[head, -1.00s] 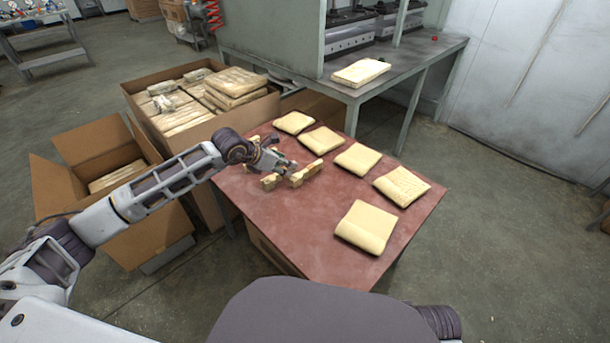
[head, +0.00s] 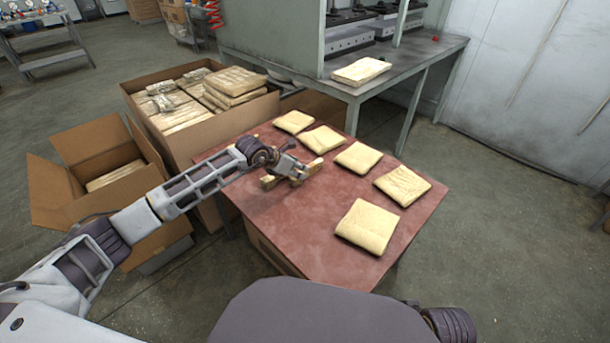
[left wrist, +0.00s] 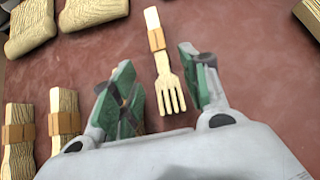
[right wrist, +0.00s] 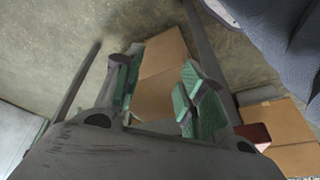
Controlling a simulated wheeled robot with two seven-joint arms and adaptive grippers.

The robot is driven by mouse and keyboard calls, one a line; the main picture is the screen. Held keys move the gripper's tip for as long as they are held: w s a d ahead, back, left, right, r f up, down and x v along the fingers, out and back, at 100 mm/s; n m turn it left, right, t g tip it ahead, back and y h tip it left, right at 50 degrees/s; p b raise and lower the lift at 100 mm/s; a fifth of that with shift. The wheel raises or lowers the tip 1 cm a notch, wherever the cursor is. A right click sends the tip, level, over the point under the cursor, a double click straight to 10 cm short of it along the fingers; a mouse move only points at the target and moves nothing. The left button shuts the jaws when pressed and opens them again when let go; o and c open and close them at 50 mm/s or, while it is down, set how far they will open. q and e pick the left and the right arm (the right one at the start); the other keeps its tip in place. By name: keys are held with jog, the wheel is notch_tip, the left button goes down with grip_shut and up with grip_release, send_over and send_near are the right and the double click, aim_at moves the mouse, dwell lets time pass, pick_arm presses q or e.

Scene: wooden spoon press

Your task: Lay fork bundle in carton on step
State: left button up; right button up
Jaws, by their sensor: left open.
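My left gripper (head: 296,170) is open low over the red-brown table. In the left wrist view (left wrist: 162,92), a pale wooden fork bundle (left wrist: 160,62) with a tan band lies between the spread fingers, tines toward the palm, apparently touching neither. Two more banded bundles (left wrist: 65,122) lie at the lower left of that view. In the head view a bundle (head: 269,182) shows beside the gripper; the arm partly hides the rest. The open carton (head: 160,218) stands on a low grey step (head: 167,258) at the left, with a pale pack (head: 115,175) inside. My right gripper (right wrist: 160,92) is open and empty.
Several pale packs (head: 367,227) lie along the table's right and far sides. A larger carton (head: 206,137) full of packs stands behind the table's left edge. A grey workbench (head: 425,50) stands behind. The table's near left part (head: 290,235) is clear.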

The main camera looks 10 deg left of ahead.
aim_at(315, 166)
jog(key=shift+s, duration=0.15)
jog(key=shift+f, duration=0.15)
pick_arm(q)
jog(key=shift+w+d+f, duration=0.15)
jog(key=shift+f, duration=0.05)
jog(key=shift+w+d+f, duration=0.15)
jog(key=shift+d+f, duration=0.05)
jog(key=shift+f, duration=0.05)
jog(key=shift+w+d+f+b, duration=0.15)
jog(key=shift+w+f+b, duration=0.1)
jog(key=shift+b, duration=0.15)
jog(key=shift+w+d+f, duration=0.25)
jog(key=shift+d+f, duration=0.05)
jog(key=shift+f, duration=0.05)
jog(key=shift+b+x, duration=0.55)
jog(key=shift+x, duration=0.55)
pick_arm(e)
jog(key=shift+w+a+f+t+y, duration=0.15)
jog(key=shift+a+f, duration=0.15)
jog(key=shift+f, duration=0.3)
jog(key=shift+w+a+f+t+y, duration=0.15)
jog(key=shift+a+f, duration=0.15)
jog(key=shift+f, duration=0.3)
pick_arm(q)
jog(key=shift+c, duration=0.3)
jog(key=shift+r, duration=0.1)
grip_shut()
